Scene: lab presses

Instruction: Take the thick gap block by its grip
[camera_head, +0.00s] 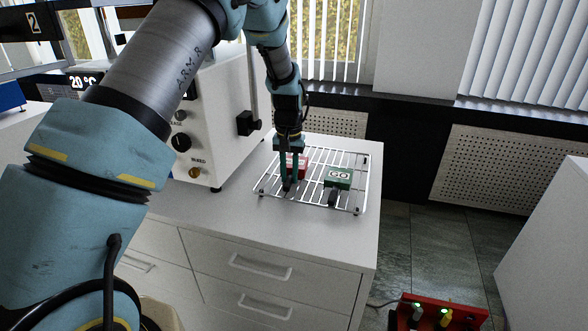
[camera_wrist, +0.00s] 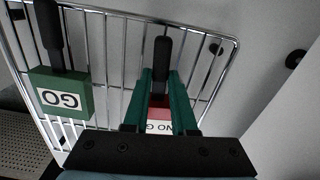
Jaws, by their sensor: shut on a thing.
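A red block (camera_wrist: 160,101) marked NO GO lies on a wire rack, with a black grip (camera_wrist: 161,57) sticking out from it. In the head view the red block (camera_head: 303,162) is partly hidden behind my gripper. My gripper (camera_head: 289,181) points down at the rack, its teal fingers closed on the black grip of the red block. In the wrist view the fingertips (camera_wrist: 160,74) sit on either side of that grip. A green block (camera_head: 338,177) marked GO lies to the right, its own black grip (camera_head: 332,197) free. I cannot tell which block is thicker.
The wire rack (camera_head: 314,204) stands on a white drawer cabinet (camera_head: 230,222). A white instrument with knobs (camera_head: 205,125) stands close on the left. A red box with lit switches (camera_head: 440,312) is low at the front right. The cabinet top in front of the rack is clear.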

